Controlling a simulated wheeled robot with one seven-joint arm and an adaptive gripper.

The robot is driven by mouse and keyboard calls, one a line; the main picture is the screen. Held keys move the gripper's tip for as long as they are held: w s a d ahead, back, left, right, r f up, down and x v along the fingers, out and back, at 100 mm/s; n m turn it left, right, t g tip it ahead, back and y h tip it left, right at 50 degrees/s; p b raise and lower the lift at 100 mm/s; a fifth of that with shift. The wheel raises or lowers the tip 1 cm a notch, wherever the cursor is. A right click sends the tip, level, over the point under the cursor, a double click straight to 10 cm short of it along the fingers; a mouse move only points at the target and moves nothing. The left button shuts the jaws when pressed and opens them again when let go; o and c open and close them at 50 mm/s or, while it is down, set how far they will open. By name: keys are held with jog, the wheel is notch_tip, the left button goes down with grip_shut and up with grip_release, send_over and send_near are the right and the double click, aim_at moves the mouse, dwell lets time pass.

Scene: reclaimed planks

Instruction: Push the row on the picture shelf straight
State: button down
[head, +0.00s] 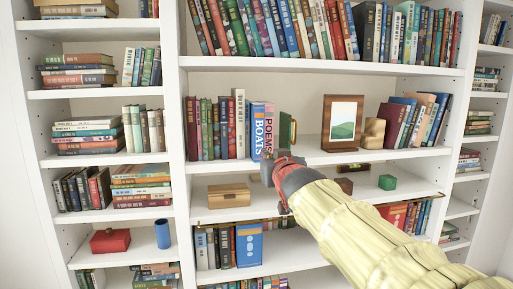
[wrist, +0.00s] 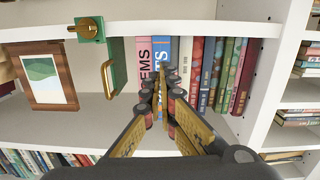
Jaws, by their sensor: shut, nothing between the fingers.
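The picture shelf (head: 300,165) holds a row of upright books (head: 215,128). At the row's right end stand a blue book lettered BOATS (head: 257,132) and a pink book lettered POEMS (head: 269,122), then a green bookend (head: 287,128) with brass. The blue book (wrist: 160,48) and pink book (wrist: 144,58) also show in the wrist view, which is upside down. My gripper (head: 282,160) is shut and empty, its tips (wrist: 159,78) in front of these two books and partly covering them. I cannot tell whether it touches them or how far each book stands out.
A framed landscape (head: 343,123) and a wooden block (head: 374,133) stand right of the bookend, with more books (head: 415,118) beyond. The shelf below holds a wooden box (head: 229,195) and a green cube (head: 387,182). White uprights (head: 177,150) bound the bay.

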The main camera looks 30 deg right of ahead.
aim_at(259, 140)
jog(key=shift+t, duration=0.5)
jog(key=w, duration=0.2)
jog(key=w+d+r, duration=0.1)
jog(key=w, duration=0.1)
jog(key=w+r+b, duration=0.1)
jog(key=w, duration=0.1)
jog(key=shift+w+d, duration=0.1)
jog(key=shift+d, duration=0.25)
jog(key=shift+w+d+r, duration=0.1)
jog(key=shift+w+d, duration=0.05)
jog(key=shift+w, duration=0.15)
jog(key=shift+x, duration=2.75)
jog(key=shift+s, duration=0.15)
jog(key=shift+v, duration=2)
